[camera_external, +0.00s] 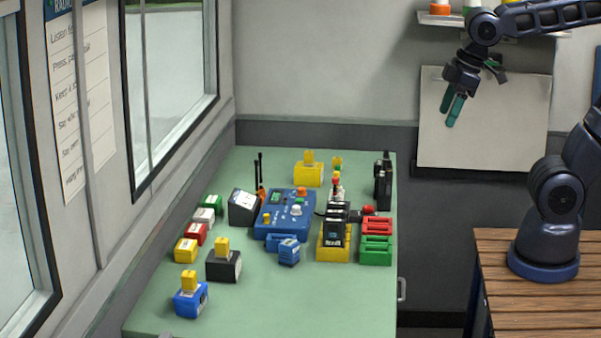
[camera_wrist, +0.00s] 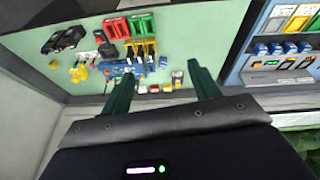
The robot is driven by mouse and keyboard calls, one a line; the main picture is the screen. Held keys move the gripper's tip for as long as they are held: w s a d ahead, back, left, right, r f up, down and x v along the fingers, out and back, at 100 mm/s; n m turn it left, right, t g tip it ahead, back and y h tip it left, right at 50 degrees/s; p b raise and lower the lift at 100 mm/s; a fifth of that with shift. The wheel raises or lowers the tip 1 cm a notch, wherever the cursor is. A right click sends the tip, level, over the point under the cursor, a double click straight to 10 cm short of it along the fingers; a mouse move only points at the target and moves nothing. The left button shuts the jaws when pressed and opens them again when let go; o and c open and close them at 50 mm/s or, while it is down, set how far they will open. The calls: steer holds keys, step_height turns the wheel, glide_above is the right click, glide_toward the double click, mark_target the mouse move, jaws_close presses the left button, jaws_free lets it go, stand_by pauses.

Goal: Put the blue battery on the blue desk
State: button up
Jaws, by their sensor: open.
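A small blue block (camera_external: 289,251), which looks like the blue battery, stands on the green table just in front of a blue console (camera_external: 272,228). My gripper (camera_external: 451,110) is up at the right, before the wall panel, well away from the table items, open and empty. In the wrist view its two green fingers (camera_wrist: 160,75) are spread wide with nothing between them. The console (camera_wrist: 118,69) and a small blue block (camera_wrist: 163,61) show beyond them.
The green table (camera_external: 160,280) carries a blue box with a yellow top (camera_external: 190,299), a black box (camera_external: 223,264), red (camera_external: 377,227) and green (camera_external: 376,250) racks and black radios (camera_external: 383,182). A blue rack (camera_wrist: 243,78) holds several blue blocks. The table's front is partly clear.

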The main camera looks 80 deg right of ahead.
steer(key=w+f+n+g+h, duration=0.1)
steer(key=w+f+n+g, duration=0.15)
steer(key=w, duration=0.95)
steer(key=n+g+h, duration=0.3)
steer(key=n, duration=0.7)
glide_above(289, 243)
steer(key=w+a, duration=0.2)
steer(key=a, duration=0.1)
step_height(289, 243, down, 27)
steer(key=x, duration=1)
steer(key=shift+s+d+f, duration=0.1)
steer(key=shift+s+d, duration=0.1)
steer(key=shift+s, duration=0.2)
steer(key=c, duration=1.2)
steer(key=shift+c, duration=0.2)
